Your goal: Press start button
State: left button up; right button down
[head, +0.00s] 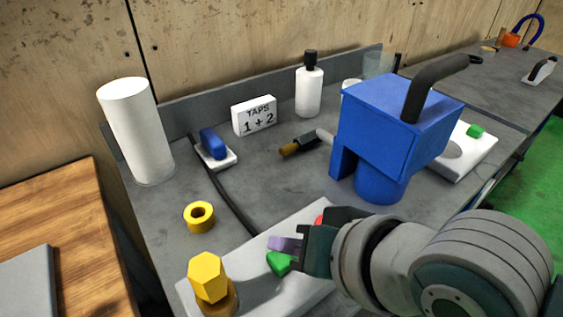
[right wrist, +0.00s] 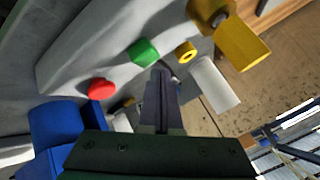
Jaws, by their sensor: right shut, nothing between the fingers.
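A green button (head: 279,262) sits on a pale sloped panel (head: 235,284) at the front of the grey bench. A red button (head: 319,220) on the same panel is partly hidden behind my right gripper. My right gripper (head: 285,243) is shut and empty, its purple fingertips just above the green button in the head view. In the right wrist view the fingertips (right wrist: 163,76) end close beside the green button (right wrist: 144,52), with the red button (right wrist: 101,89) to their left. I cannot tell whether they touch the green button. My left gripper is not in view.
A yellow hexagonal knob (head: 207,278) stands up at the panel's left end. A yellow ring (head: 199,216) lies behind it. A tall blue machine (head: 390,130) stands behind my right arm. A white cylinder (head: 136,132) and a "TAPS 1+2" block (head: 254,116) stand farther back.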

aim_at(286, 263)
jog(key=shift+f, duration=0.1)
jog(key=shift+f, duration=0.3)
jog(key=shift+f+b, duration=0.45)
jog(key=shift+f, duration=0.15)
dwell(0.7)
jog(key=shift+r, duration=0.1)
jog(key=shift+r+p, duration=0.9)
jog(key=shift+p, duration=0.3)
notch_tip(286, 263, up, 5)
jog(key=p, duration=0.5)
jog(key=shift+r+p, duration=0.1)
jog(key=shift+p, duration=0.25)
